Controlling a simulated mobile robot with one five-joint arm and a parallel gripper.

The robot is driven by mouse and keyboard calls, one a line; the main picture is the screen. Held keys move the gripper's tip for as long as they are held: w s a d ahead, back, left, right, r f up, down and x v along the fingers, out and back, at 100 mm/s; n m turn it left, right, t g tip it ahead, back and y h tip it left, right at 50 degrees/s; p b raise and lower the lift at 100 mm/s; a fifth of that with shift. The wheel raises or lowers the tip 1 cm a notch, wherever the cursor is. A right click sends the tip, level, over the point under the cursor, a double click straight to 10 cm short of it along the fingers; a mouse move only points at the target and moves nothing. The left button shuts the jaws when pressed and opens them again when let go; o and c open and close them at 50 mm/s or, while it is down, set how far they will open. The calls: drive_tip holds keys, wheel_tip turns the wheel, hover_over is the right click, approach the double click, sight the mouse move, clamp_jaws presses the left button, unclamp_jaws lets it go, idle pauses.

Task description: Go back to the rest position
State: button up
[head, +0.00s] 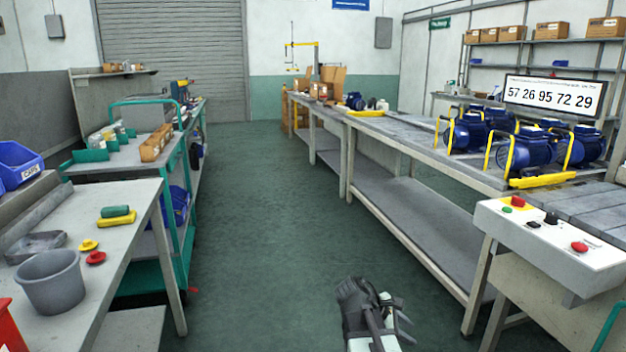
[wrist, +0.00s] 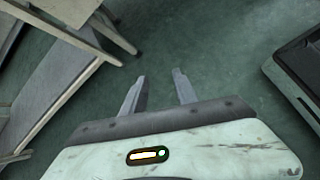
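My gripper (head: 398,318) shows at the bottom of the head view, over the green floor between the two rows of benches. In the wrist view my gripper (wrist: 162,82) has its two fingers apart with only bare floor between them. It holds nothing. No bench or object touches the fingers.
A left bench (head: 135,225) holds a grey bucket (head: 50,282) and red and yellow caps. A green trolley (head: 181,240) stands behind it. On the right, a long bench (head: 400,140) carries blue pumps (head: 527,150); a control panel (head: 550,240) stands nearer. The aisle floor (head: 255,220) is clear.

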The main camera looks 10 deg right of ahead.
drive_tip(key=s+a+f+m+y, duration=0.1)
drive_tip(key=a+f+m+y, duration=0.35)
drive_tip(key=a, duration=0.75)
drive_tip(key=s+a+f+m+y, duration=0.1)
drive_tip(key=s+a+m+y, duration=0.1)
drive_tip(key=a+m+y, duration=0.55)
drive_tip(key=a+r+h+p, duration=0.1)
drive_tip(key=a+r+p, duration=0.1)
drive_tip(key=r+p, duration=1.7)
drive_tip(key=a+r+m+h+p, duration=0.1)
drive_tip(key=r+h+p, duration=0.1)
drive_tip(key=r+p, duration=1.7)
drive_tip(key=shift+w+a+r+p, duration=0.15)
drive_tip(key=shift+a+p, duration=0.2)
drive_tip(key=shift+p, duration=0.05)
